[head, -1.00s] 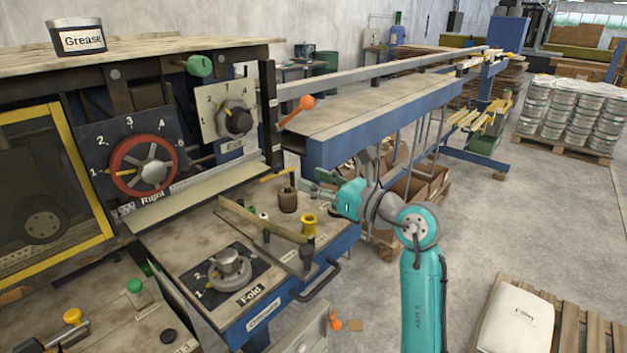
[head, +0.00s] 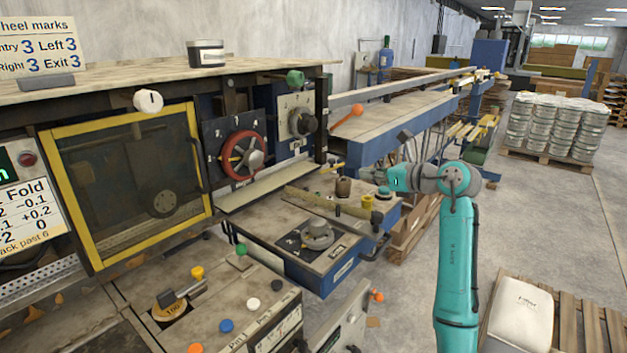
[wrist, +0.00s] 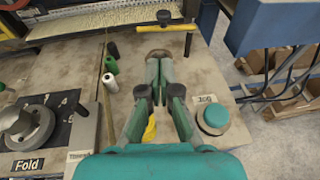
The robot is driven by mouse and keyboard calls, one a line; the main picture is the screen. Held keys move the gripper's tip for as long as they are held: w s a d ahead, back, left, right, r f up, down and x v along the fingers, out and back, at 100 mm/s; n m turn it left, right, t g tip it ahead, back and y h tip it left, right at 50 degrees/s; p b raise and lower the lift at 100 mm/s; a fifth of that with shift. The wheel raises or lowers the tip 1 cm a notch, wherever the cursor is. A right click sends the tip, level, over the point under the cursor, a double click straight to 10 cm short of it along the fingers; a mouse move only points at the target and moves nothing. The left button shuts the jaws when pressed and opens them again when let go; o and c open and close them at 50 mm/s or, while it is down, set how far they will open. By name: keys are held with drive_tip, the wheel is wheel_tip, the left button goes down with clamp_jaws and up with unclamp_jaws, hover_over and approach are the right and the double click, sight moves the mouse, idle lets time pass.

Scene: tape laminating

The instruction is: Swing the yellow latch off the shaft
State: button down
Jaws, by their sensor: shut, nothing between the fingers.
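The yellow latch (wrist: 172,27) is a thin yellow bar with a black knob near its middle, lying along the machine's edge at the top of the wrist view. In the head view the yellow latch (head: 333,168) is small, behind a brown spool. My gripper (wrist: 158,62) is shut and empty, pointing toward the latch but short of it and apart from it. In the head view my gripper (head: 374,172) is above the right part of the bench. I cannot clearly tell which part is the shaft.
A brown spool (head: 343,187) stands between my fingertips and the latch.

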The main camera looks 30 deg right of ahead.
sight(338, 178)
drive_tip(key=shift+w+a, duration=0.1)
drive_tip(key=shift+w, duration=0.15)
drive_tip(key=x, duration=0.9)
drive_tip(key=shift+w+a+f, duration=0.1)
drive_tip(key=shift+w+a, duration=0.05)
drive_tip(key=shift+w, duration=0.1)
